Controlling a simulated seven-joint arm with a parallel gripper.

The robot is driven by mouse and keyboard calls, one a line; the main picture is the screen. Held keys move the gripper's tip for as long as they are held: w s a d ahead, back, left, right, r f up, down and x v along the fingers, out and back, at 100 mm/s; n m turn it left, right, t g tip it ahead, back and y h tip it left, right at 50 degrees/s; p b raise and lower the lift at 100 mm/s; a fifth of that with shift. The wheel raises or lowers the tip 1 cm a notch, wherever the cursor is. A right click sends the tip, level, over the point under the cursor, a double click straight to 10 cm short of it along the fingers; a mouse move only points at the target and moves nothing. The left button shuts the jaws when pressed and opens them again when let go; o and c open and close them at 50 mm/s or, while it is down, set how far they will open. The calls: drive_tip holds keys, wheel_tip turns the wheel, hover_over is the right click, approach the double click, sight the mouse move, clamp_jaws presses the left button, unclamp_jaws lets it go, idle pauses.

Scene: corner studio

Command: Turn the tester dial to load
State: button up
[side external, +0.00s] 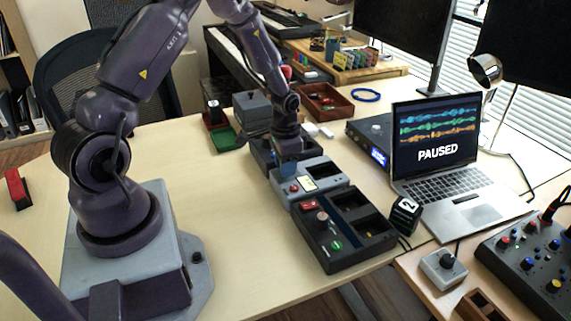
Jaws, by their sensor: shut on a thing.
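A grey tester box (318,169) stands on the table in the middle of the side external view. It has a red button, a small pale label and a dark window on top. My gripper (289,157) points down onto the far left part of this box. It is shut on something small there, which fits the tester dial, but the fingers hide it. The dial's markings and its setting cannot be read.
A laptop (435,150) showing "PAUSED", a black cube (404,215) marked 2 and a mixer (530,258) are at right.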

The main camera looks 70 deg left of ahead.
drive_tip(key=o, duration=0.9)
drive_tip(key=shift+o, duration=0.2)
wheel_tip(320, 180, up, 13)
